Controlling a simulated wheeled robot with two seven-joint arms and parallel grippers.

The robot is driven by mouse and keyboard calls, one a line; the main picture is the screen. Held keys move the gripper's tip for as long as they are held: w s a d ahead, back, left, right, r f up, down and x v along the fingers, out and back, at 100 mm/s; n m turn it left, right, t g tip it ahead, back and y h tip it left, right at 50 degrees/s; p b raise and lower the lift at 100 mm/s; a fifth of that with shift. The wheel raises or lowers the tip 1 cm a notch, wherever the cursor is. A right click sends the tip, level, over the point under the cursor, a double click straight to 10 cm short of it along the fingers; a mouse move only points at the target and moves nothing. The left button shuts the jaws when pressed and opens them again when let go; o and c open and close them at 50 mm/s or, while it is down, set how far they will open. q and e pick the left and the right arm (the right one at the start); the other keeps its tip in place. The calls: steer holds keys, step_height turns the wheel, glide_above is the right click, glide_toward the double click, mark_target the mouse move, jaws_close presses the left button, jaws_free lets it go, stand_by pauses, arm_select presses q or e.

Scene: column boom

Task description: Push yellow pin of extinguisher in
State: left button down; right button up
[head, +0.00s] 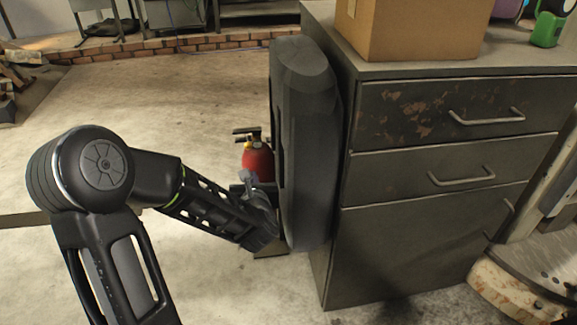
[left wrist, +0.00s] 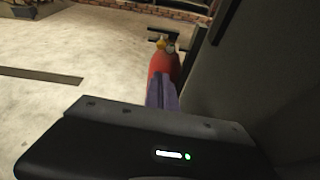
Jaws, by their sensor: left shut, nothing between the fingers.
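The red extinguisher (head: 258,162) stands upright beyond my left arm, partly hidden by a dark slab on its right and by my gripper in front. Its black handle (head: 246,131) and small yellow pin (head: 248,145) show at the top. In the left wrist view the extinguisher (left wrist: 163,66) is straight ahead, with the yellow pin (left wrist: 161,42) above its red body. My left gripper (head: 247,180) is shut and empty, in front of and below the pin; its fingers (left wrist: 161,86) cover the lower body in the wrist view. I cannot tell whether they touch it. My right gripper is not in view.
A tall dark slab (head: 304,150) stands close on the right of my left gripper. Beside it is a grey metal drawer cabinet (head: 440,190) with a cardboard box (head: 412,30) on top. The concrete floor (head: 190,95) to the left is open, up to a low brick edging.

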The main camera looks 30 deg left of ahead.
mark_target(248, 145)
arm_select(q)
steer(key=shift+w+a+r+n, duration=0.1)
steer(key=shift+w+r+n, duration=0.15)
steer(key=shift+n, duration=0.25)
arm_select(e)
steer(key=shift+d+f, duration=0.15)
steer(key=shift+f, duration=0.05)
arm_select(q)
steer(key=shift+a, duration=0.1)
